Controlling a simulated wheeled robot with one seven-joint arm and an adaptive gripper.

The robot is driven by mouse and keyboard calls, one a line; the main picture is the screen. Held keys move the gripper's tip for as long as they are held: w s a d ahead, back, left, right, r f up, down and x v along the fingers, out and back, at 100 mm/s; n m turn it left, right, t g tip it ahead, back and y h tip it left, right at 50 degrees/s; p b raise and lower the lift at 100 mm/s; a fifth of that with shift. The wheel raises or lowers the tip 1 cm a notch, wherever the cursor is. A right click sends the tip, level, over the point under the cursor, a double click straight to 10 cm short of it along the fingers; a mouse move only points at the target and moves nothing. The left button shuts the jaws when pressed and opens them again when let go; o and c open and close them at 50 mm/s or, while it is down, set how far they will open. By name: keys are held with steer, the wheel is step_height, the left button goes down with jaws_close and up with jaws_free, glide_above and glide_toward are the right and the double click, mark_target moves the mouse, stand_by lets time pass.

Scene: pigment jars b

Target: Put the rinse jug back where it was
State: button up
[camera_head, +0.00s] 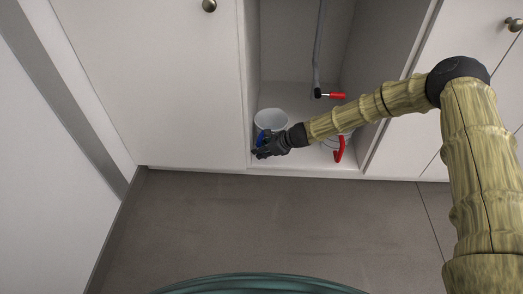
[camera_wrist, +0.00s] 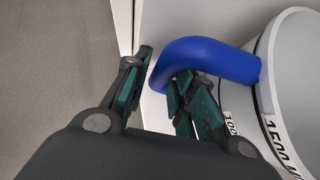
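A pale jug (camera_head: 271,117) with a blue handle (camera_head: 260,138) stands at the left of the open cabinet floor. Up close, the wrist view shows its grey-white body (camera_wrist: 295,60) with printed volume marks, and the blue handle (camera_wrist: 205,57). My gripper (camera_head: 262,153) is at this handle. In the wrist view, my gripper's fingers (camera_wrist: 160,95) are apart, with the bend of the handle at the gap between their tips. The right finger hides part of the handle. A second vessel with a red handle (camera_head: 340,150) stands to the right, mostly hidden behind my arm. I cannot tell which is the rinse jug.
A grey hose with a red-tipped end (camera_head: 334,96) hangs inside the cabinet (camera_head: 300,60), above and behind the jugs. A closed white door (camera_head: 160,80) is left of the opening. The grey floor (camera_head: 250,215) in front is clear.

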steer(key=shift+s+d+r+p, duration=0.1)
steer(key=shift+d+r+p, duration=0.2)
steer(key=shift+r, duration=0.2)
steer(key=p+v, duration=0.4)
steer(key=v, duration=0.7)
steer(key=shift+f, duration=0.1)
steer(key=s+d+f+n+g+h, duration=0.25)
steer(key=s+f+n, duration=0.35)
steer(key=s, duration=0.8)
steer(key=s+d+f+n+g+h, duration=0.1)
steer(key=s+d+f+n+h, duration=0.3)
steer(key=s+f, duration=0.75)
steer(key=s+d+r+n, duration=0.2)
steer(key=s+d+n, duration=0.2)
steer(key=s, duration=0.3)
steer(key=s+d+r+n+h, duration=0.1)
steer(key=s+d+n, duration=0.3)
steer(key=s, duration=0.4)
steer(key=s+d+r+n, duration=0.3)
steer(key=s+d+n, duration=0.1)
steer(key=s, duration=0.3)
steer(key=shift+s+d+r+h, duration=0.25)
steer(key=shift+s+d+h, duration=0.1)
steer(key=shift+d, duration=0.2)
